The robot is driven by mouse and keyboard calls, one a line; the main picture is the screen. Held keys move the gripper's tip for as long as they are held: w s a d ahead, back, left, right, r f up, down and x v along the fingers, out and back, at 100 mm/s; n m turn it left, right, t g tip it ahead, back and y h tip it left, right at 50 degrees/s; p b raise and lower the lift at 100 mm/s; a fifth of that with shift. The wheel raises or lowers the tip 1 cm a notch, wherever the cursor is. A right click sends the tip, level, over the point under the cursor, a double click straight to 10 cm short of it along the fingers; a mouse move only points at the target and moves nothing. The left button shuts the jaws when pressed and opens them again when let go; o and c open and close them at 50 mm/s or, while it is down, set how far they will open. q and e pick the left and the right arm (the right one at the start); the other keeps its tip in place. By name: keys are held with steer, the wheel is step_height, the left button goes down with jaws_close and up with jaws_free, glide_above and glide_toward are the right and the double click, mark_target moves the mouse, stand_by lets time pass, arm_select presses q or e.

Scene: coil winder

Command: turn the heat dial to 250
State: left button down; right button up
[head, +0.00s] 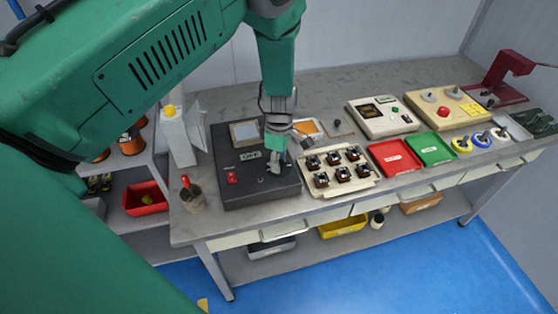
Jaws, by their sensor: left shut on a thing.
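A dark grey box unit (232,182) stands on the left part of the workbench. It has a red switch (231,177), a small display (250,155) and a light square plate (244,133) on top. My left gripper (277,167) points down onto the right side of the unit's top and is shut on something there. The fingers hide what they hold, so the heat dial and its setting cannot be read. My right gripper is not in view.
Right of the unit are a tray (362,187) of several small coils, a red tray (394,157), a green tray (430,149) and two cream machines. A cup (191,198) stands near the bench's left front.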

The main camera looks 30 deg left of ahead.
arm_select(q)
steer(key=n, duration=0.4)
steer(key=shift+w+r+n, duration=0.25)
steer(key=shift+w+n, duration=0.15)
stand_by(0.4)
steer(key=c, duration=1.2)
jaws_free()
steer(key=shift+s+f, duration=0.15)
steer(key=r, duration=1.2)
steer(key=shift+w+a, duration=0.15)
steer(key=shift+w, duration=0.1)
